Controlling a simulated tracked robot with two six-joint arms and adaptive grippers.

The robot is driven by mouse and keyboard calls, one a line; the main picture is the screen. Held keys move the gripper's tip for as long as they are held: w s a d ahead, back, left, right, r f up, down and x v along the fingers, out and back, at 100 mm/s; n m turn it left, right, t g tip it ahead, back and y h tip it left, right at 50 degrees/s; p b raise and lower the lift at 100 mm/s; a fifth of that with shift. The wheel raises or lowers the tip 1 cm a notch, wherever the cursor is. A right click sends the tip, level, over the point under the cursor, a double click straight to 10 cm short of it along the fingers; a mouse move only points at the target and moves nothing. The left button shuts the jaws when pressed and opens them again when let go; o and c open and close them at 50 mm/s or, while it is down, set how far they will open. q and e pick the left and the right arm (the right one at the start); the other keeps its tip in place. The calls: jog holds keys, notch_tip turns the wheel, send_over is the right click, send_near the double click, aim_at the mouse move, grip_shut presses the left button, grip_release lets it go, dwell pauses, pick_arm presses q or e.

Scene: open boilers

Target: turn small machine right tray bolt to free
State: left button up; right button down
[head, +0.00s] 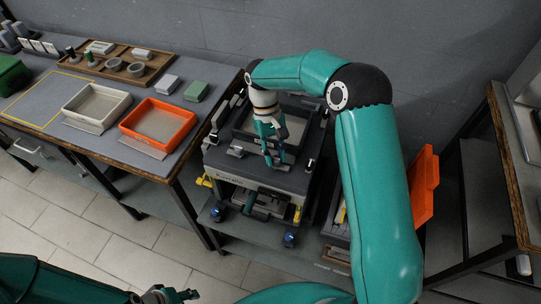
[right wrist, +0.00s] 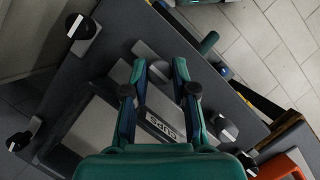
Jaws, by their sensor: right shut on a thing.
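The small machine (head: 255,182) is a dark grey box with an open tray (head: 246,133) on top, standing on a low shelf. My right gripper (head: 270,158) reaches down over the tray's front edge. In the right wrist view the right gripper (right wrist: 160,70) has its fingers around a small grey part between the tips, apparently the tray bolt, mostly hidden by the fingers. A plate marked "CUPS" (right wrist: 163,124) lies below it. My left gripper (head: 165,296) shows only in part at the bottom edge, away from the machine; its jaws are unclear.
A workbench at left holds an orange tray (head: 157,122), a cream tray (head: 97,105) and a wooden tray (head: 118,62) of small items. An orange panel (head: 424,187) stands right of my arm. Dark knobs with pale tops (right wrist: 82,27) stand around the machine's top.

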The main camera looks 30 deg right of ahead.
jog(key=c, duration=0.9)
grip_release()
jog(key=shift+s, duration=0.2)
jog(key=shift+c, duration=0.2)
jog(key=shift+w, duration=0.1)
jog(key=shift+w+r, duration=0.2)
jog(key=shift+r, duration=0.15)
jog(key=v, duration=1.1)
